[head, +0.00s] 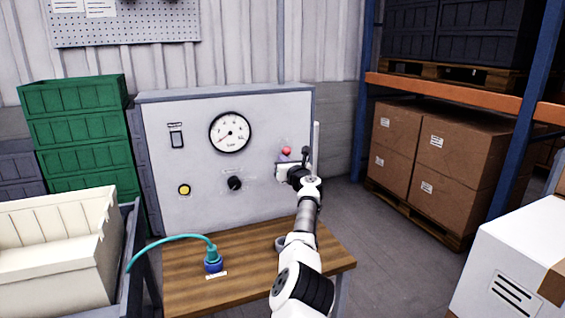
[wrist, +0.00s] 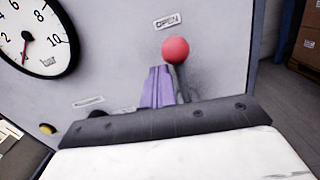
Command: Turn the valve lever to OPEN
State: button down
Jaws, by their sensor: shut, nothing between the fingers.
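The valve lever has a red ball knob (wrist: 175,50) on a dark stem. The knob also shows in the head view (head: 286,150), on the right part of the grey panel (head: 265,195). The lever points up, with its knob just below and slightly right of the OPEN label (wrist: 167,20). My gripper's purple fingers (wrist: 158,88) are shut and empty, immediately left of the stem and below the knob. I cannot tell whether they touch it. My gripper (head: 284,158) is in front of the panel in the head view. The lever's pivot is hidden behind my gripper.
The panel also carries a gauge (head: 230,132), a black knob (head: 234,183), a yellow button (head: 184,189) and a rocker switch (head: 177,139). A blue connector (head: 213,262) with a teal hose stands on the wooden table (head: 180,285). Floor right of the table is clear.

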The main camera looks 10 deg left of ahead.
jog(key=shift+w+d+r, duration=0.1)
jog(key=shift+d+r, duration=0.05)
jog(key=shift+d, duration=0.1)
dwell(0.4)
jog(key=s+d+f+p, duration=0.1)
jog(key=s, duration=0.4)
jog(key=s+d+f+p, duration=0.1)
jog(key=s, duration=0.5)
jog(key=shift+d+f, duration=0.25)
jog(key=shift+f, duration=0.15)
dwell(0.5)
